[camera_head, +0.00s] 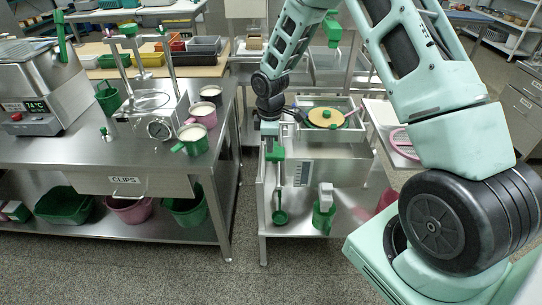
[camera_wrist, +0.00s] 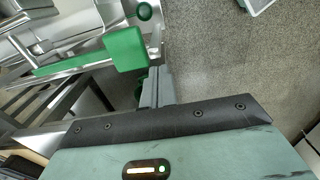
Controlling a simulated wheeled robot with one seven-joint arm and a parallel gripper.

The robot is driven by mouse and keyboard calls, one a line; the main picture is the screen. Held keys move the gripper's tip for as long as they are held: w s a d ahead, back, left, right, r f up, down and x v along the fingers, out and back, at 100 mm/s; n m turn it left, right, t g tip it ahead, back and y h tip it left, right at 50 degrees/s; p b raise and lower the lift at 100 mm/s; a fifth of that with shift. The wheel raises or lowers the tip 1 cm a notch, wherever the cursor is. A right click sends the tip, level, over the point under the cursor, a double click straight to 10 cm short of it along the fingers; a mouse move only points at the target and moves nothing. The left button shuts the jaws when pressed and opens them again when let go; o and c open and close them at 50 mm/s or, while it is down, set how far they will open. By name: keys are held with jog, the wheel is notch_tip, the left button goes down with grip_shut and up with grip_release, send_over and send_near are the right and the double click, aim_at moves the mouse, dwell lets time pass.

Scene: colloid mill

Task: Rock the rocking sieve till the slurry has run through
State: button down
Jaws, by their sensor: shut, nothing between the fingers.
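A metal frame (camera_head: 350,133), which looks like the rocking sieve, stands on the steel stand, with an orange-yellow disc (camera_head: 325,117) in or above it. A green block (camera_head: 275,153) sits at its near left corner, just below my gripper (camera_head: 269,128). In the wrist view a green block with a long green bar (camera_wrist: 125,48) is just beyond my fingers (camera_wrist: 158,88). My gripper is shut and empty, pointing down. I cannot tell whether the fingers touch the block.
A green ladle (camera_head: 280,216) hangs at the stand's front, and a green holder (camera_head: 324,215) is on its right. Floor (camera_head: 320,280) in front is clear.

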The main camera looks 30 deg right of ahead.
jog(key=shift+s+a+r, duration=0.1)
jog(key=shift+s+r, duration=0.05)
jog(key=shift+r, duration=0.85)
jog(key=shift+s+a+r, duration=0.1)
jog(key=shift+s+r, duration=0.05)
jog(key=shift+r, duration=0.8)
